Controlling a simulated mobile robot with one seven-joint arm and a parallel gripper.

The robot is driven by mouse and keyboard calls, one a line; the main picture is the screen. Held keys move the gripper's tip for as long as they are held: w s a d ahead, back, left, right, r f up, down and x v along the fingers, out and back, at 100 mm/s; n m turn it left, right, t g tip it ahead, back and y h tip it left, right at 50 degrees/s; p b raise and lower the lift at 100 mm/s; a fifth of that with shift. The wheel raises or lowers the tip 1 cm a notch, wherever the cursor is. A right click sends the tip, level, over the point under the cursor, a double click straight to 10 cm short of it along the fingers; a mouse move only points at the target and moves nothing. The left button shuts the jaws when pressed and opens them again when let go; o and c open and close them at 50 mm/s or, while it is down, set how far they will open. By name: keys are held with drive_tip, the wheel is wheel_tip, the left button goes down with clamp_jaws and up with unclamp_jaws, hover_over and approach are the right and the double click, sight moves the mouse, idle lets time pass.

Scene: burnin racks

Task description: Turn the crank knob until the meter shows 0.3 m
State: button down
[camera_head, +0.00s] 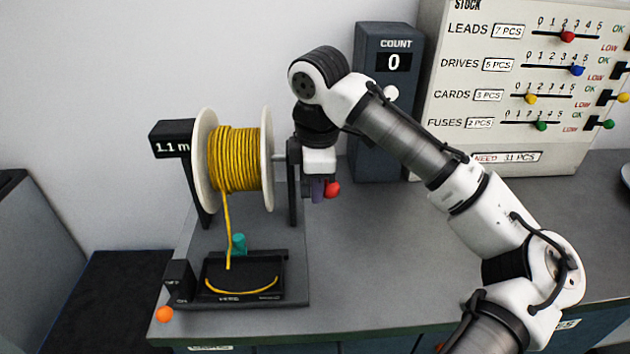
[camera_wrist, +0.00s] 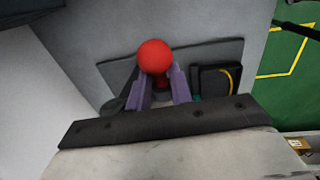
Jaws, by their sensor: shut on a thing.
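The red crank knob (camera_head: 333,189) is at the right side of the spool stand, and it also shows in the wrist view (camera_wrist: 154,57). My gripper (camera_head: 318,188) points down with its purple fingers (camera_wrist: 160,88) closed around the knob's stem, just below the red ball. The spool (camera_head: 206,165) is wound with yellow cord (camera_head: 238,160), and a length hangs down to the base. The meter (camera_head: 172,139) on the left of the stand reads 1.1 m. Most of the crank arm is hidden behind my gripper.
A black tray (camera_head: 215,292) at the stand's base holds a curved piece of cord. A teal peg (camera_head: 239,243) and an orange ball (camera_head: 164,314) are nearby. A COUNT box (camera_head: 374,130) reads 0. A stock board (camera_head: 530,165) stands behind on the right. The counter's middle (camera_head: 390,250) is clear.

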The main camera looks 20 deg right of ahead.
drive_tip(key=shift+d, duration=0.35)
drive_tip(key=shift+w+d+f+b, duration=0.3)
drive_tip(key=shift+w+f, duration=0.45)
drive_tip(key=shift+f, duration=0.15)
drive_tip(key=shift+w, duration=0.1)
